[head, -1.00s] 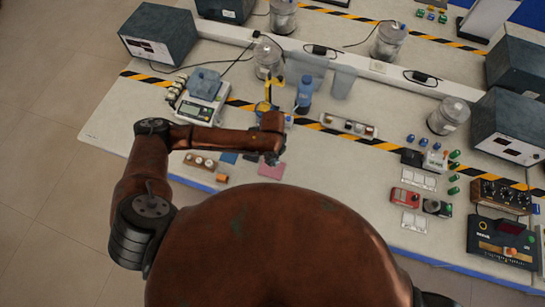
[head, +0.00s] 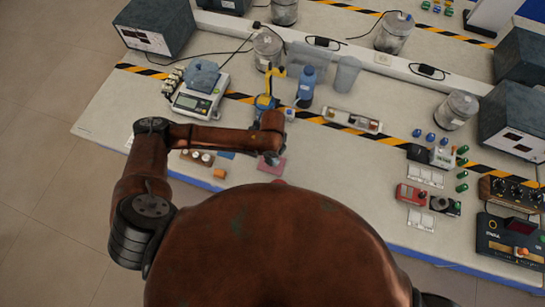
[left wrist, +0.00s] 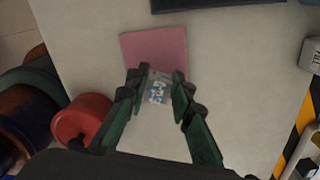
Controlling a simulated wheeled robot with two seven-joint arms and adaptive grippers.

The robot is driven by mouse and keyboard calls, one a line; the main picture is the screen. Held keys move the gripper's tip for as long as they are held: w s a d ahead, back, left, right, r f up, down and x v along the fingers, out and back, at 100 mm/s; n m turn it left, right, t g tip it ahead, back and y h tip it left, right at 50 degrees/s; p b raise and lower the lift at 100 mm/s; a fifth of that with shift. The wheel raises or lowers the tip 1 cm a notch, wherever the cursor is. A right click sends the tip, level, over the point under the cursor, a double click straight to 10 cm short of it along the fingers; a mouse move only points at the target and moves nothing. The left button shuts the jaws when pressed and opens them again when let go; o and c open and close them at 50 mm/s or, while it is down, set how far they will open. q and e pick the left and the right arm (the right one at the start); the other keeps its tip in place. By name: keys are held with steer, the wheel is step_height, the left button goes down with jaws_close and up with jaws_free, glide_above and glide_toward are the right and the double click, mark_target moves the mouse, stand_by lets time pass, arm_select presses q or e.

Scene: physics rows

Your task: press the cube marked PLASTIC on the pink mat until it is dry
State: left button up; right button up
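The pink mat (head: 273,168) lies flat near the front edge of the bench. It also shows in the left wrist view (left wrist: 155,47). My left gripper (head: 272,158) points down over the mat in the head view, and my arm hides part of it. In the left wrist view my left gripper (left wrist: 158,77) has its two dark green fingers close on either side of a small clear cube (left wrist: 157,91) with blue and white marking. The fingers look shut on it. The lettering is too blurred to read. Whether the cube touches the mat I cannot tell. My right gripper is not in view.
Left of the mat are a wooden block with knobs (head: 197,157), a blue pad (head: 225,155) and an orange piece (head: 220,173). A scale (head: 198,100), a blue bottle (head: 306,87) and a yellow-and-blue stand (head: 266,100) are behind.

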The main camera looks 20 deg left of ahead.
arm_select(q)
jaws_close()
steer(key=shift+f, duration=0.4)
stand_by(0.4)
steer(key=shift+f, duration=0.2)
stand_by(1.4)
steer(key=shift+s+f+p, duration=0.1)
steer(key=shift+f+p, duration=0.05)
steer(key=shift+p, duration=0.25)
stand_by(0.6)
steer(key=shift+d+r+p, duration=0.35)
steer(key=shift+r+p, duration=0.45)
steer(key=shift+p, duration=0.2)
